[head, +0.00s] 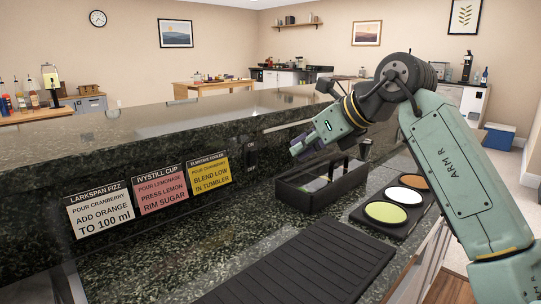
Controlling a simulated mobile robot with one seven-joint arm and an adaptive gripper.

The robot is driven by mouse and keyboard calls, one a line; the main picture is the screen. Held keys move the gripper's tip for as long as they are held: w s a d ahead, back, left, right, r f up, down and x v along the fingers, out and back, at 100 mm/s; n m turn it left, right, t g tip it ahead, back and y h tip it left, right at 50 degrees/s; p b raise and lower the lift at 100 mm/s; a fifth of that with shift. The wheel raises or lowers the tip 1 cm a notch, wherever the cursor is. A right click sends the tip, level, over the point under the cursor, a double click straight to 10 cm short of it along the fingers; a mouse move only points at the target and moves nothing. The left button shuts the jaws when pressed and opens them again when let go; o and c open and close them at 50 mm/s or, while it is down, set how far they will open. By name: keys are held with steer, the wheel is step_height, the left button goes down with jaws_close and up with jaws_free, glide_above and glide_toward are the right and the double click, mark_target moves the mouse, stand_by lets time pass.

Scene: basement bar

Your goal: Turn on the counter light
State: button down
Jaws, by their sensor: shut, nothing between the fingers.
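A small dark switch plate (250,157) is on the dark granite riser, just right of the yellow recipe card. Tiny lettering shows above and below it, and the lever's position is too small to tell. A thin pale strip (289,125) runs under the raised counter's ledge; I cannot tell whether it is lit.
White, pink and yellow recipe cards (160,189) stand along the riser. A black caddy (305,200) with a handle is below my gripper. A tray with three coloured discs (386,212) and a ribbed black mat (300,265) are on the lower counter.

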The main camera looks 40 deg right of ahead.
steer(key=p, duration=0.1)
glide_toward(251, 165)
steer(key=f, duration=0.3)
steer(key=shift+s+d, duration=0.1)
steer(key=shift+s, duration=0.25)
steer(key=w+p, duration=0.1)
steer(key=w, duration=0.2)
steer(key=shift+w, duration=0.7)
